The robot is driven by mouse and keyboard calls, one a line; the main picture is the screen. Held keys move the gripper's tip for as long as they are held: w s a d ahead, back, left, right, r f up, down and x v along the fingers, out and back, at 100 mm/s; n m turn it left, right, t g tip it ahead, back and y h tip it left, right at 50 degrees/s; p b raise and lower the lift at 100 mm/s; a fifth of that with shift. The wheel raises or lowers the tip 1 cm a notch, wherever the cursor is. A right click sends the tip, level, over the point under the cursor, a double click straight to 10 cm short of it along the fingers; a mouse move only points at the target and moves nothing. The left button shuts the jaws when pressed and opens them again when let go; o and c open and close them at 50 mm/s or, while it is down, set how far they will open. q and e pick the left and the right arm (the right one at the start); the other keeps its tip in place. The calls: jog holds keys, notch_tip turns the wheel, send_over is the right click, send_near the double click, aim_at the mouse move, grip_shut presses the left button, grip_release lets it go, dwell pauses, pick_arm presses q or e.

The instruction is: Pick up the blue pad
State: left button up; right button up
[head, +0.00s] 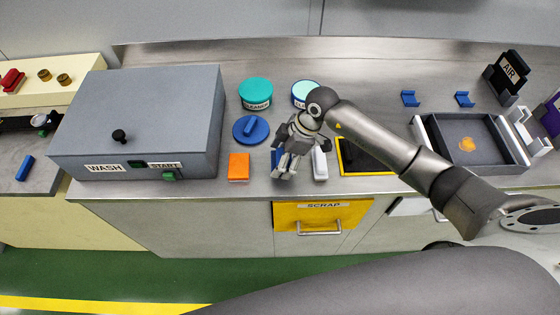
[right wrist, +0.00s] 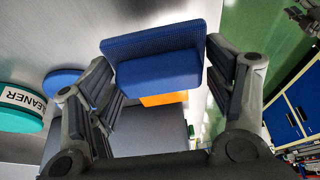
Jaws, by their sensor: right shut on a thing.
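The blue pad (right wrist: 160,65) sits between the two fingers of my right gripper (right wrist: 162,80) in the right wrist view. It has a wide textured face and a smaller raised block on it. In the head view my right gripper (head: 285,170) is over the counter's front part, between an orange block and a white block. Only a small blue part of the pad (head: 277,157) shows there; the fingers hide the rest. I cannot tell whether the pad touches the counter. My left gripper is not in view.
The orange block (head: 239,168) and white block (head: 320,164) stand close on either side. Behind are a round blue lid (head: 251,130) and a teal cleaner tub (head: 256,93).

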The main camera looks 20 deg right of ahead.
jog(key=s+r+b, duration=0.3)
jog(key=s+r, duration=0.5)
jog(key=s, duration=0.4)
jog(key=shift+s+r, duration=0.15)
jog(key=shift+s, duration=0.2)
jog(key=shift+a, duration=0.1)
